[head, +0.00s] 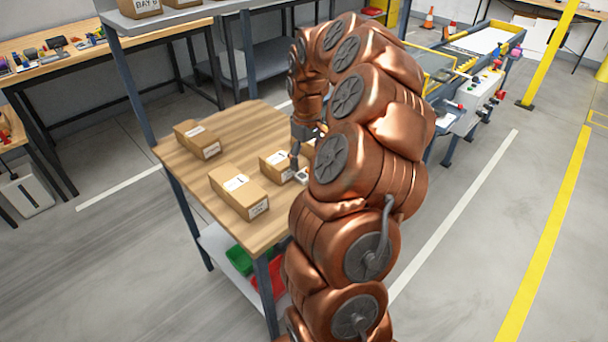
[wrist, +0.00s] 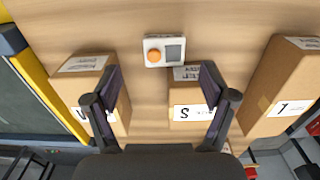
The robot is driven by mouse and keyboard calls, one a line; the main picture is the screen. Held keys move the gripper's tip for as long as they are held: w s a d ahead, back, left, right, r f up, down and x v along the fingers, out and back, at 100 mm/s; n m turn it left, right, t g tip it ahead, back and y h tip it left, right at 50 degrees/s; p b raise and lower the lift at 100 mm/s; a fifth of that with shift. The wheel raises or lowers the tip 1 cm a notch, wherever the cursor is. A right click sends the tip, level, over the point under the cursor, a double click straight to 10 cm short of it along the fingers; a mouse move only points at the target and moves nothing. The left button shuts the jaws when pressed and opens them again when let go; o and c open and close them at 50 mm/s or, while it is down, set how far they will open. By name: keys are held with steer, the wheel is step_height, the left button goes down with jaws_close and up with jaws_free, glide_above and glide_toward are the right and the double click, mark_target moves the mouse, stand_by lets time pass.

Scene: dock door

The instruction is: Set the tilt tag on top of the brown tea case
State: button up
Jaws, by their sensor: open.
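The tilt tag (wrist: 165,50) is a small white device with an orange round spot and a grey window. In the wrist view it lies on the wooden table top at the edge of the middle brown box (wrist: 187,96), and it also shows small in the head view (head: 302,175). Brown boxes with white labels stand left (wrist: 85,78) and right (wrist: 283,85) of it; their print is too small to tell which is the tea case. My gripper (wrist: 160,85) is open and empty over the table, its fingers apart below the tag in the picture. My arm partly hides it (head: 297,157) in the head view.
The table (head: 240,123) holds brown boxes (head: 238,190) and (head: 197,139), with bare wood between them. Green and red bins (head: 238,259) sit on its lower shelf. A shelf unit (head: 163,22) stands behind. A conveyor (head: 480,45) is at the back right.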

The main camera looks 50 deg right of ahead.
mark_target(306, 174)
steer(key=f, duration=0.2)
steer(key=f+p, duration=0.1)
steer(key=f, duration=0.1)
steer(key=shift+s+a, duration=0.25)
steer(key=shift+a, duration=0.05)
steer(key=shift+w+f, duration=0.1)
steer(key=shift+f, duration=0.25)
steer(key=shift+c, duration=0.2)
steer(key=c, duration=1.1)
steer(key=shift+c, duration=0.2)
steer(key=shift+r, duration=0.15)
